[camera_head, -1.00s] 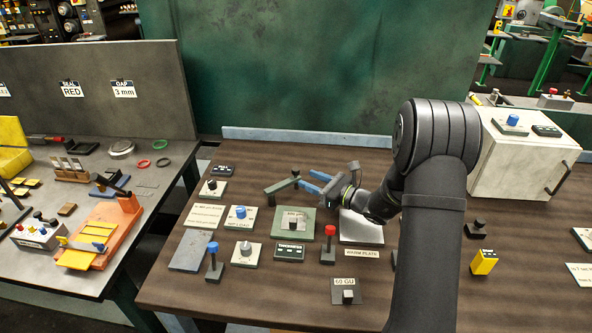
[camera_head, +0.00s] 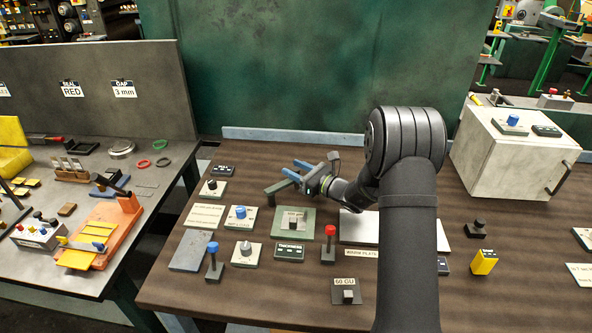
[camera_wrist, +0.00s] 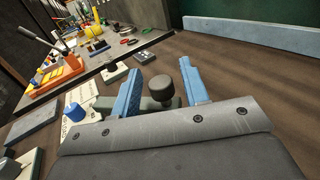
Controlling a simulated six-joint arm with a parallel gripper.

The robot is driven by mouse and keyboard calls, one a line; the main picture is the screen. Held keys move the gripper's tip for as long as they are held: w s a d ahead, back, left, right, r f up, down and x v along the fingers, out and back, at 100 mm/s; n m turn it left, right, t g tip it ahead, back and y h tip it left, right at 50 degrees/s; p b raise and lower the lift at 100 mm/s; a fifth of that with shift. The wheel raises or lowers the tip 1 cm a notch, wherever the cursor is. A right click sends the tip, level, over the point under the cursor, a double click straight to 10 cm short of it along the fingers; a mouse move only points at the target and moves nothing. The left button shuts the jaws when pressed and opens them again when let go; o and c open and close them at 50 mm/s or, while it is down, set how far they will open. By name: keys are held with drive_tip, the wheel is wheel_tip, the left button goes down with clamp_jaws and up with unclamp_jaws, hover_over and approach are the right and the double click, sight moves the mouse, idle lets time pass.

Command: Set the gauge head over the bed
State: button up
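The gauge has a grey-green swing arm (camera_head: 279,187) behind a green plate (camera_head: 306,234), pointing away to the right rather than over the plate. I take the arm's end for the gauge head and the plate for the bed. A small grey block (camera_head: 292,223) sits on the plate. My gripper (camera_head: 296,169) is at the arm's end, its blue fingers apart. In the wrist view a dark round knob (camera_wrist: 161,88) shows between the fingers (camera_wrist: 160,85), with gaps on both sides. Whether the fingers reach fully down around it is unclear.
Blue-knob (camera_head: 212,248) and red-knob (camera_head: 330,232) posts stand in front of the gauge. A dial plate (camera_head: 245,255) and the thickness display (camera_head: 289,253) lie near. A pale warm plate (camera_head: 358,229) is under my arm. A white cabinet (camera_head: 510,160) stands right.

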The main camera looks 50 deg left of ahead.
clamp_jaws()
drive_tip(key=shift+s+d+m+t, duration=0.1)
drive_tip(key=shift+d+m+t, duration=0.55)
drive_tip(key=shift+t, duration=0.45)
drive_tip(key=shift+s+d+m+t, duration=0.1)
drive_tip(key=shift+d+m+t, duration=0.55)
drive_tip(key=shift+t, duration=0.45)
drive_tip(key=shift+a, duration=0.1)
drive_tip(key=shift+o, duration=0.5)
unclamp_jaws()
drive_tip(key=d, duration=0.7)
drive_tip(key=shift+s+d, duration=0.1)
drive_tip(key=shift+d, duration=0.2)
